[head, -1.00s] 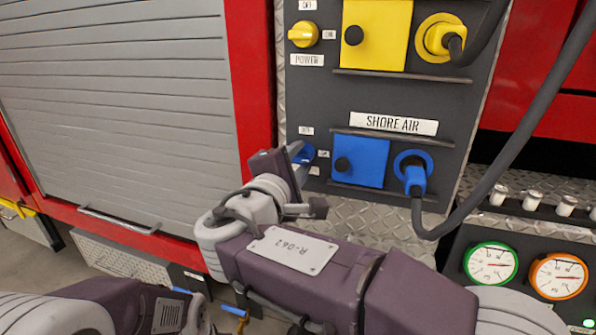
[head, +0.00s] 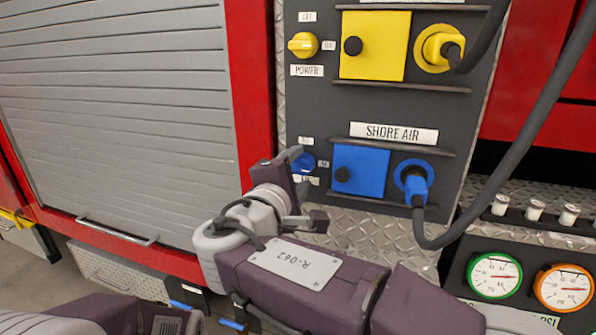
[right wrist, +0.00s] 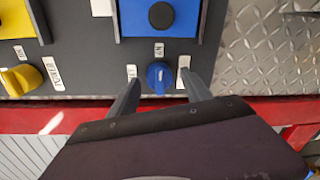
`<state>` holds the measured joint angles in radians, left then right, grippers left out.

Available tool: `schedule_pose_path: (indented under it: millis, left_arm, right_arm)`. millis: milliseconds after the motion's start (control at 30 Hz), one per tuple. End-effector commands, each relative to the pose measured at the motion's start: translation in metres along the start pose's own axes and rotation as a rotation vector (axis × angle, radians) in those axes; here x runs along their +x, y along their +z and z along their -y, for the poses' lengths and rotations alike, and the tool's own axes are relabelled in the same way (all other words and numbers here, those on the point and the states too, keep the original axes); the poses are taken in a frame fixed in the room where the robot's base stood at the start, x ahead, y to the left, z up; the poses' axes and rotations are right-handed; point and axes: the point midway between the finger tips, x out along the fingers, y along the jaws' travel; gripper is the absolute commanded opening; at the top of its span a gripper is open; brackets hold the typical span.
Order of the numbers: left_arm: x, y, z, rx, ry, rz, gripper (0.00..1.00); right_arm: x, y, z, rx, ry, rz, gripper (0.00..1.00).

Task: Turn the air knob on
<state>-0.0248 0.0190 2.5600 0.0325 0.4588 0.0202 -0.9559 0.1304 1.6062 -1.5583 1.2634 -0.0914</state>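The blue air knob (head: 303,162) sits on the dark panel, left of the blue square cover, partly hidden by my right gripper. It also shows in the right wrist view (right wrist: 160,78), where its grip ridge points along the line to the ON label (right wrist: 158,50). My right gripper (head: 304,186) is open. In the right wrist view its two fingers (right wrist: 160,92) stand on either side of the knob with gaps on both sides, not touching it. My left gripper is not in view; part of my left arm shows at the lower left.
A yellow power knob (head: 303,45) and yellow cover (head: 373,46) are above. The blue cover (head: 359,171) and blue plug (head: 415,186) are right of the air knob, with a thick hanging cable (head: 520,145). Gauges (head: 494,275) stand lower right; a grey shutter (head: 120,95) lies left.

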Motion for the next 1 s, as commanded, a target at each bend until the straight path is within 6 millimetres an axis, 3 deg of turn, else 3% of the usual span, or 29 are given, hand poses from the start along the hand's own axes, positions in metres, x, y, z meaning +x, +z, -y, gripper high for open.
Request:
schedule_pose_path:
  millis: [167,500,600,1000]
  left_arm:
    - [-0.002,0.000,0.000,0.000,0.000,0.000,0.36]
    - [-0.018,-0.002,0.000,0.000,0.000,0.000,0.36]
    - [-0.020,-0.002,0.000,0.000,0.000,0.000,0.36]
    - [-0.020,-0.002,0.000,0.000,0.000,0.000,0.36]
  right_arm:
    - [-0.004,0.000,-0.001,0.000,0.001,-0.001,0.57]
    - [-0.074,-0.001,-0.003,-0.001,0.002,-0.006,0.57]
    - [-0.086,0.000,-0.001,-0.001,0.001,-0.003,0.57]
    - [-0.091,0.000,0.000,0.000,0.000,0.000,0.57]
